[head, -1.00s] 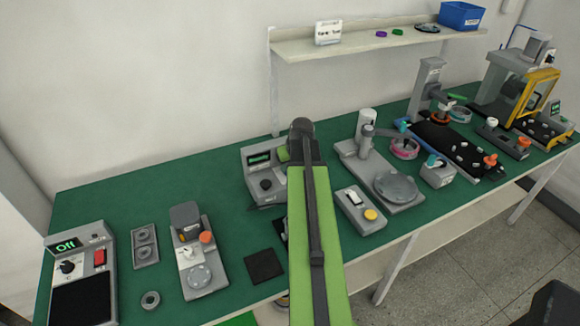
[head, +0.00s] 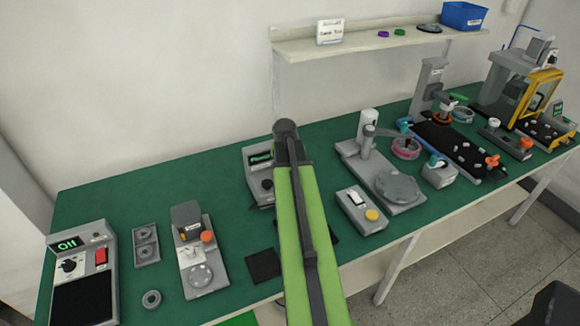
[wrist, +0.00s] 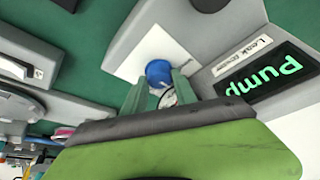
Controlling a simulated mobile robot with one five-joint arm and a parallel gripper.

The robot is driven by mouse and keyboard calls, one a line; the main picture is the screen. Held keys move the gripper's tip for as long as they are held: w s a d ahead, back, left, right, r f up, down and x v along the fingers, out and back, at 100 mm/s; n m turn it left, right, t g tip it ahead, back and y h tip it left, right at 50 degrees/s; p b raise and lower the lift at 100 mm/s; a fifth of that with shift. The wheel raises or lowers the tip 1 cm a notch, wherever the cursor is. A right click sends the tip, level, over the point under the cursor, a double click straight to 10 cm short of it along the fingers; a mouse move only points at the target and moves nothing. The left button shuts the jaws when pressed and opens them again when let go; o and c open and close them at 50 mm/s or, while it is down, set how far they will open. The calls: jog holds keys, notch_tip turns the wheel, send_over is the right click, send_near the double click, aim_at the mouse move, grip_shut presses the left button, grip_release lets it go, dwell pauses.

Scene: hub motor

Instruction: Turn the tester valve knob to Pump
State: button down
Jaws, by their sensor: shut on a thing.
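The tester is the grey box (head: 251,173) with a small green-lit display, left of my raised arm in the head view. In the wrist view its display (wrist: 265,80) reads "Pump" in green, beside a label beginning "Leak". A blue knob (wrist: 158,70) stands on a white face of the tester. My gripper (wrist: 159,84) is at this knob, with its two grey-green fingers shut on it, one on each side. A small round dial (wrist: 168,99) shows between the fingers. In the head view my arm hides the gripper and the knob.
A grey station with a round plate (head: 397,187) stands right of my arm, with a switch box (head: 361,208) in front. A black square pad (head: 263,265) lies on the green bench to the left. A wall shelf (head: 375,42) is above.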

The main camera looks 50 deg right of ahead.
jog(key=shift+a, duration=0.15)
jog(key=c, duration=1)
grip_release()
jog(key=shift+r, duration=0.1)
jog(key=p+v, duration=1.6)
jog(key=v, duration=0.1)
jog(key=shift+w+r, duration=0.1)
